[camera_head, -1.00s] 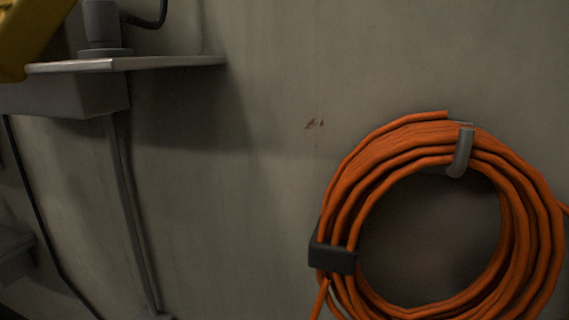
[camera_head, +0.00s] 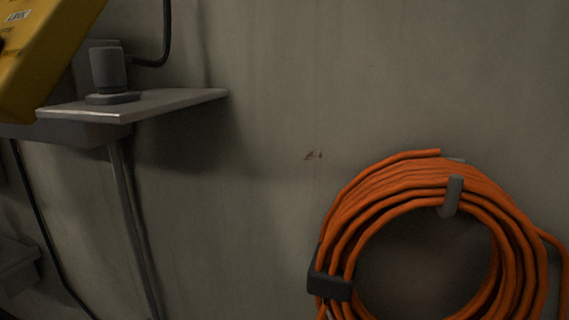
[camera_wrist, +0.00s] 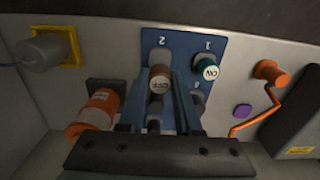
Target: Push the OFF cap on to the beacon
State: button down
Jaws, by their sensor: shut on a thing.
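In the wrist view, the brown OFF cap (camera_wrist: 160,80) is in front of a blue panel (camera_wrist: 184,46), below the number 2. A teal ON cap (camera_wrist: 208,69) sits to the right on the panel, below the number 1. An orange cylinder with a pale label (camera_wrist: 97,110) stands out from a dark square mount at left; I cannot tell whether it is the beacon. The gripper is not seen in the head view.
In the wrist view, a grey plug (camera_wrist: 42,50) with a yellow frame is at left, and an orange crank (camera_wrist: 268,75) at right. In the head view, a grey cylinder (camera_head: 108,69) stands on a wall shelf (camera_head: 165,102); an orange cable coil (camera_head: 345,218) hangs at right.

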jog(key=shift+r+p, duration=0.6)
jog(key=shift+r, duration=0.05)
jog(key=shift+w+d+r, duration=0.15)
jog(key=shift+w+d, duration=0.05)
jog(key=shift+d, duration=0.05)
jog(key=w+d+r, duration=0.6)
jog(key=d+r, duration=0.5)
jog(key=d, duration=0.1)
jog(key=shift+s+f, duration=0.15)
jog(key=shift+f, duration=1.4)
jog(key=shift+s+f, duration=0.1)
jog(key=shift+f, duration=1.4)
jog(key=shift+r+p, duration=0.1)
jog(key=shift+p, duration=0.9)
jog(key=shift+f, duration=0.55)
